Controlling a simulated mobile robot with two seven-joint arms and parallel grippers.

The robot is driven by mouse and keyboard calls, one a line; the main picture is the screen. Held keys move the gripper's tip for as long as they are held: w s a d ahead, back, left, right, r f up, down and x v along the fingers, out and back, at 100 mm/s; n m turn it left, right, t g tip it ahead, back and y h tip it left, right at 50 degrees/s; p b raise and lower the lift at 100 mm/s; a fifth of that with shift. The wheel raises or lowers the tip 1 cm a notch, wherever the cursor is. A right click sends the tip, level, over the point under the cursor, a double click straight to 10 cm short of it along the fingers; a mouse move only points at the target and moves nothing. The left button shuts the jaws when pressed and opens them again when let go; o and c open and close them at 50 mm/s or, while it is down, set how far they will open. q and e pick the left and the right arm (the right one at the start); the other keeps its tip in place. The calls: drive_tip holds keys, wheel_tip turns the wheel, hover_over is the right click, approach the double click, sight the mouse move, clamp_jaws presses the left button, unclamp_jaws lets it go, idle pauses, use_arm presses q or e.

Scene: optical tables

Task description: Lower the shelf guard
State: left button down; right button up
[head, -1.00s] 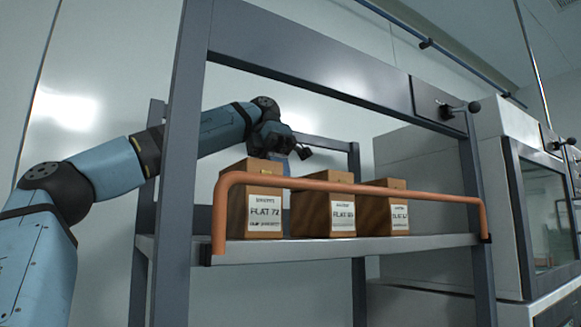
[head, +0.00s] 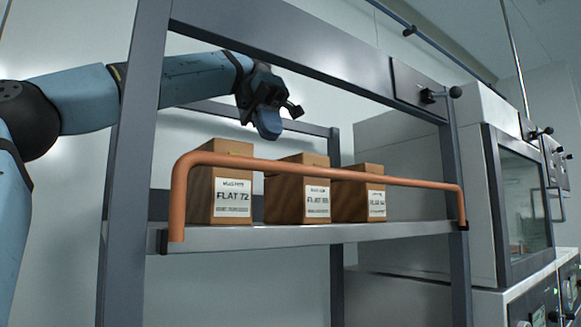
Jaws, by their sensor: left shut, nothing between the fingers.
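The shelf guard (head: 322,171) is an orange-brown bar with bent ends. It stands raised across the front of the shelf (head: 250,236), in front of the boxes. Its ends meet dark brackets at the shelf's front corners. My left gripper (head: 270,126) is above the boxes, behind the guard and apart from it. It is shut and empty, with its fingers pointing down. My right gripper is not in view.
Three brown labelled boxes, the left box (head: 222,184), the middle box (head: 298,189) and the right box (head: 358,193), stand on the shelf. A grey upright (head: 137,160) and a top beam (head: 300,55) frame the opening. A grey cabinet (head: 420,190) stands at right.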

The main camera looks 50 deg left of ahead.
sight(297, 166)
use_arm(q)
drive_tip(key=x, duration=0.3)
drive_tip(key=b+x, duration=0.1)
drive_tip(key=x, duration=0.5)
drive_tip(key=shift+s, duration=0.3)
drive_tip(key=d+p, duration=0.1)
drive_tip(key=d, duration=0.3)
drive_tip(key=shift+s, duration=0.15)
drive_tip(key=shift+s+d, duration=0.1)
drive_tip(key=shift+d, duration=0.2)
drive_tip(key=shift+a, duration=0.1)
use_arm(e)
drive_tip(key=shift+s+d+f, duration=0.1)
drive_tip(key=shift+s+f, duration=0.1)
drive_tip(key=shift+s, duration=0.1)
use_arm(q)
drive_tip(key=shift+a, duration=0.15)
